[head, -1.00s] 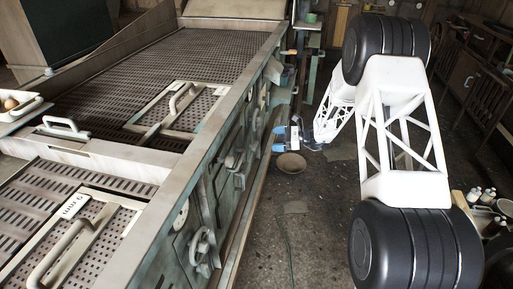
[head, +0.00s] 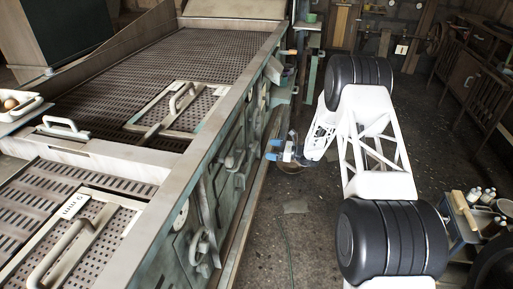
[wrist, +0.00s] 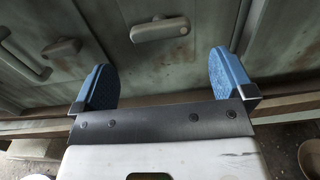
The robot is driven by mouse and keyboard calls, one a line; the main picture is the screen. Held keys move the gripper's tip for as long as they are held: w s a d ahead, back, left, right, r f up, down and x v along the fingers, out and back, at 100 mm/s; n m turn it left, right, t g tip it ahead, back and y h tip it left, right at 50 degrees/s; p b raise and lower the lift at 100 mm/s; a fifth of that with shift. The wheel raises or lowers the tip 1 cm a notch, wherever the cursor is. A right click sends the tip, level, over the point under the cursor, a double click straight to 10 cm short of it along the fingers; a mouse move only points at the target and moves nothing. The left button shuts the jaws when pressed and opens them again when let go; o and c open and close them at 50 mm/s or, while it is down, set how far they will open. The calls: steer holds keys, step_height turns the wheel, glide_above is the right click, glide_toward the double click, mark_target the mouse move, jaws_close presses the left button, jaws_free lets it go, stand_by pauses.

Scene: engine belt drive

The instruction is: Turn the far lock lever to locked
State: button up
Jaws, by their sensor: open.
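My gripper (head: 272,149) is open and empty, beside the machine's green side panel. In the wrist view its two blue fingers (wrist: 165,85) point at the panel (wrist: 110,75), wide apart. A pale, worn lever (wrist: 160,28) lies about level on a round boss, above and between the fingertips and apart from them. A second handle (wrist: 62,47) sits further left. The lever between the fingers looks like the far one of these two, but I cannot be sure that it is the far lock lever. In the head view a lever (head: 234,160) shows on the panel, left of the gripper.
The machine's long frame edge (head: 215,115) runs beside my gripper. A handwheel (head: 200,247) stands out nearer on the panel. Hatches with handles (head: 70,245) lie on top. A low rail (wrist: 30,128) runs below the panel. The floor (head: 300,235) is largely clear.

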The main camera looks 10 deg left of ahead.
mark_target(256, 145)
steer(key=shift+a, duration=0.1)
steer(key=shift+a, duration=3.8)
steer(key=c, duration=0.7)
